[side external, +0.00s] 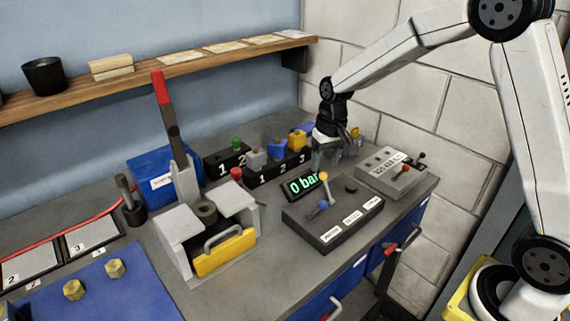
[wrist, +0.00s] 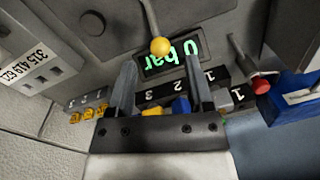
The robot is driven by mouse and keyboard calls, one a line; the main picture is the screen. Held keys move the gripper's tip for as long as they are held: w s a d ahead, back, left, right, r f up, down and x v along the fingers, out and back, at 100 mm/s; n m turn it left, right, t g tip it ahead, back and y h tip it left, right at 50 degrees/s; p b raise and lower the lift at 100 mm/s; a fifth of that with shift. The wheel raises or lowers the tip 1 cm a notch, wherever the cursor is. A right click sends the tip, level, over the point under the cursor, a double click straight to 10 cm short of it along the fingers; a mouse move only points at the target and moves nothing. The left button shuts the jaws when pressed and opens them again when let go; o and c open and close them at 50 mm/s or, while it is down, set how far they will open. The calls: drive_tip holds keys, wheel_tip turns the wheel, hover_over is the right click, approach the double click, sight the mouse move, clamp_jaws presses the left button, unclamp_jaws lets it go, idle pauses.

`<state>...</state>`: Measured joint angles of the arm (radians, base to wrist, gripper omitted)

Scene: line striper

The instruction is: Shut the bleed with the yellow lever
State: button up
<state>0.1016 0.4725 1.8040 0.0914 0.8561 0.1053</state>
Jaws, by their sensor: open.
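The yellow lever (side external: 323,176) stands up from a dark control box (side external: 335,240) with white labels along its front. Its yellow ball and thin stem also show in the wrist view (wrist: 160,46), just beyond my fingertips and near the picture's middle. My gripper (side external: 341,150) is open, behind the box and above the bench; in the wrist view its two fingers (wrist: 160,68) stand apart with nothing held between them. The ball looks apart from both fingers. A green display (side external: 303,184) beside the lever reads 0 bar.
A blue-knobbed lever (side external: 322,205) and a black knob (side external: 351,187) share the box. A grey box (side external: 390,172) with small levers stands right. Numbered blocks with coloured pieces (side external: 277,150) stand close behind. A red-handled tall lever (side external: 160,88) rises at left.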

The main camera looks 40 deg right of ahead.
sight(323, 178)
drive_tip(key=shift+a+f, duration=0.15)
drive_tip(key=shift+f, duration=1.45)
drive_tip(key=shift+a+f, duration=0.1)
drive_tip(key=shift+f, duration=1.45)
drive_tip(key=shift+c, duration=0.2)
clamp_jaws()
drive_tip(key=shift+w, duration=0.1)
